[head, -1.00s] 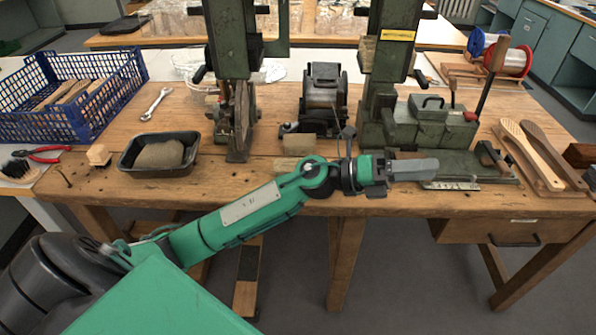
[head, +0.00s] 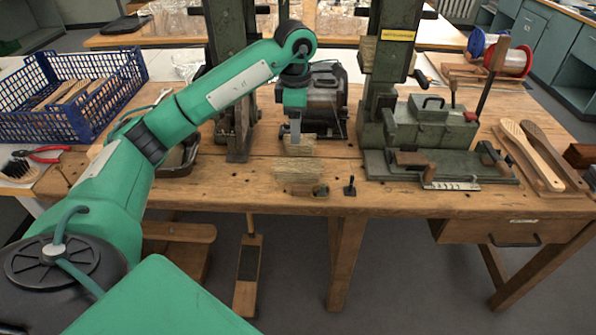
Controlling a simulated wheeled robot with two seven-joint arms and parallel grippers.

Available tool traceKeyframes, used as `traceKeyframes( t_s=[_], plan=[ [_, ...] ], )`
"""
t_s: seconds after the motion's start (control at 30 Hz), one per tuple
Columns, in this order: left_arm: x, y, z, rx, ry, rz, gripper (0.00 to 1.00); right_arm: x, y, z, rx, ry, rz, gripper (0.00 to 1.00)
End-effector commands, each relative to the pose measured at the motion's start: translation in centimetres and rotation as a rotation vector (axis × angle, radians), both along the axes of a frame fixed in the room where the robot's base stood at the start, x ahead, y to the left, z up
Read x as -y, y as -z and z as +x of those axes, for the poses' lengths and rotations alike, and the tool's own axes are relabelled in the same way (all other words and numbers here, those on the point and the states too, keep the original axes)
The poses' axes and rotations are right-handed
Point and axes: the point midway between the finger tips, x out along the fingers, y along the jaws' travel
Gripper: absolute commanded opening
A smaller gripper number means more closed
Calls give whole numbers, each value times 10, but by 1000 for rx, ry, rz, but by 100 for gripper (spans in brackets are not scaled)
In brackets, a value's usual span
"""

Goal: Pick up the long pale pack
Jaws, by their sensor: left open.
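Two pale straw-coloured bundles lie on the wooden bench in the middle of the head view. The nearer, longer one (head: 297,174) lies near the front edge and looks like the long pale pack. A shorter pale block (head: 301,147) sits just behind it, in front of the dark machine. My left gripper (head: 295,138) points down over the shorter block, behind the long pack. It is open, and its fingertips overlap the block in the picture; I cannot tell whether they touch it. My right gripper is not in view.
Green upright machines (head: 235,80) stand left and right of the bundles, with a dark machine (head: 326,95) behind. A small dark knob (head: 350,186) and a small round piece (head: 321,190) are beside the long pack. My arm partly covers a black tray (head: 180,160).

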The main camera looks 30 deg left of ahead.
Motion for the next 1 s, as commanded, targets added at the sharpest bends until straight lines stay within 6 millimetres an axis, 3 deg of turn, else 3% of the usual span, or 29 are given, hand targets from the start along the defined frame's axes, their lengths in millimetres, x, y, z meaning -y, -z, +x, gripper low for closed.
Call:
traceKeyframes(
  t_s=[0.4,0.67,1.0],
  plan=[
    [-2,70,-1,-7,-2,8,64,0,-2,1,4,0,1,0],
    [0,90,-1,-6,-2,7,64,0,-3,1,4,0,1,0],
    [6,134,-2,-5,-1,6,64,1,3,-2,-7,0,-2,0]
  ],
)
